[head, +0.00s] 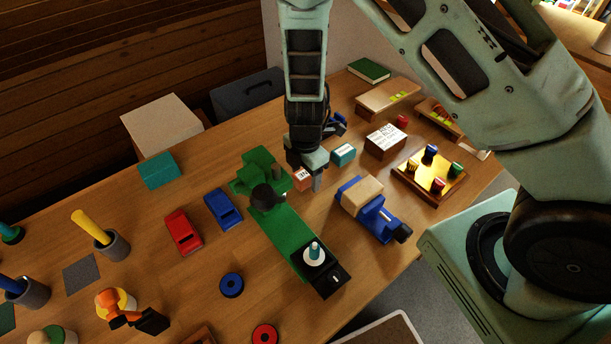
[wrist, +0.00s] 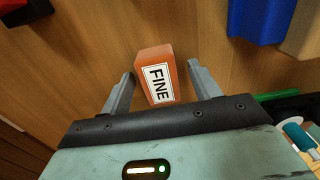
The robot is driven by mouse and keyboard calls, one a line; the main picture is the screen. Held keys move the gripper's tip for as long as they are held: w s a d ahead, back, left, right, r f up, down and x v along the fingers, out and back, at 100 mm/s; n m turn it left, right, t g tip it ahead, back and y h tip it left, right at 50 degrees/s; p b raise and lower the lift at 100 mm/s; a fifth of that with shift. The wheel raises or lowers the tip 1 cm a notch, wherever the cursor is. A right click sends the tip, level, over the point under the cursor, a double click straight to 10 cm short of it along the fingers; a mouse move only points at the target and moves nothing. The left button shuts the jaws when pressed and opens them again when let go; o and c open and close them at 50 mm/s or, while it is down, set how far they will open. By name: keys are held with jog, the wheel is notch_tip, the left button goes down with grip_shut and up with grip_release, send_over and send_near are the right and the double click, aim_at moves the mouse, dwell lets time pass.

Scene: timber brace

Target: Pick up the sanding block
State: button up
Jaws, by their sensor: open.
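The sanding block is a small orange block (wrist: 155,56) with a white label reading "FINE". In the wrist view it lies between the two fingers of my gripper (wrist: 160,74), with a narrow gap on each side. My gripper is open, and its fingers point down around the block. In the head view the orange block (head: 301,180) shows only in part on the wooden bench, because my gripper (head: 306,173) covers some of it.
A green machine (head: 288,232) stands close to the left. A teal labelled block (head: 343,154) lies just right, and a brown block with a white label (head: 386,139) lies beyond it. A blue vise-like tool (head: 378,222) is at the right front. Red (head: 183,233) and blue (head: 222,209) items lie left.

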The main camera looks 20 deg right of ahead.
aim_at(306, 173)
jog(key=c, duration=1.1)
jog(key=shift+c, duration=0.2)
notch_tip(306, 173, up, 10)
